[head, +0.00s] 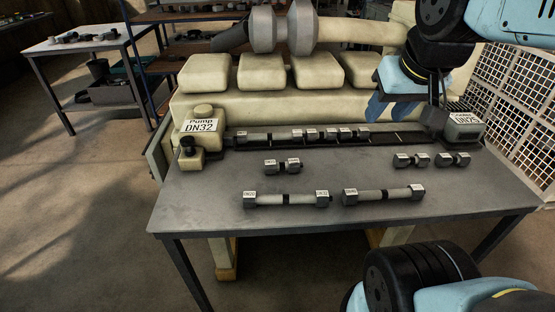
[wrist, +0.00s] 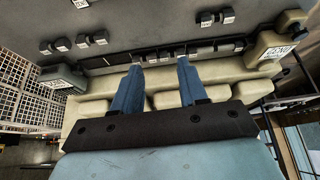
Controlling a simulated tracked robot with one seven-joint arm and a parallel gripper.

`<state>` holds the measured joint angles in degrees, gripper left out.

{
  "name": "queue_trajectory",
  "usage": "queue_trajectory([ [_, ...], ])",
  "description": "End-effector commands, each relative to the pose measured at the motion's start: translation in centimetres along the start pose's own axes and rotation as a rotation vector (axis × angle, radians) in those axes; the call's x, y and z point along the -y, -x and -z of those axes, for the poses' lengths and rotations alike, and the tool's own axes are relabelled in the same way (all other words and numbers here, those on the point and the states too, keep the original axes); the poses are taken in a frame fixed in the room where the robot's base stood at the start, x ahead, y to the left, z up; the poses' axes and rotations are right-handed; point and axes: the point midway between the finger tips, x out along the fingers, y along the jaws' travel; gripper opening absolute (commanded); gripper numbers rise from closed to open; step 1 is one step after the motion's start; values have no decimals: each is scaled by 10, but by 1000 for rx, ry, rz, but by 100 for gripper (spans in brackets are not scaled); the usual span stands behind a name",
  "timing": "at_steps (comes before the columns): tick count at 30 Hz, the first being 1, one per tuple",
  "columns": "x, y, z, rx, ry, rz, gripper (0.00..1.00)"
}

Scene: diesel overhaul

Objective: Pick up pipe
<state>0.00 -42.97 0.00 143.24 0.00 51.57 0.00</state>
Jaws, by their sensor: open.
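Two long grey pipes with hex ends lie near the table's front, one at the left (head: 270,199) and one at the right (head: 372,195). Shorter pipe pieces lie behind them: one at left centre (head: 270,167), and two at the right (head: 402,160) (head: 444,160). More pieces lie in line on a dark rail (head: 388,140) between the pump (head: 202,112) and the cooler (head: 464,128). My gripper (head: 384,112) hovers above the rail's right part. Its blue fingers are apart and empty in the wrist view (wrist: 161,63). The pump label reads DN32; the labels on the small pieces are too small to read.
The grey table (head: 330,180) has clear room between the rows. A cream engine block (head: 290,98) stands directly behind it. A white grille (head: 520,95) is at the right. A side table (head: 75,45) stands at the far left.

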Motion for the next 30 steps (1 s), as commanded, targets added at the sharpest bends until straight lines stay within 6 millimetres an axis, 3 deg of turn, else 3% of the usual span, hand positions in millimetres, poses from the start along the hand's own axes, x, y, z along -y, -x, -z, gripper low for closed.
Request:
queue_trajectory([
  [2, 0, 0, 0, 0, 0, 0, 43],
  [6, 1, -1, 2, 8, 16, -3, 54],
  [14, 24, -20, 28, 127, 246, -40, 54],
  [30, 115, -102, 85, 462, 986, -44, 54],
])
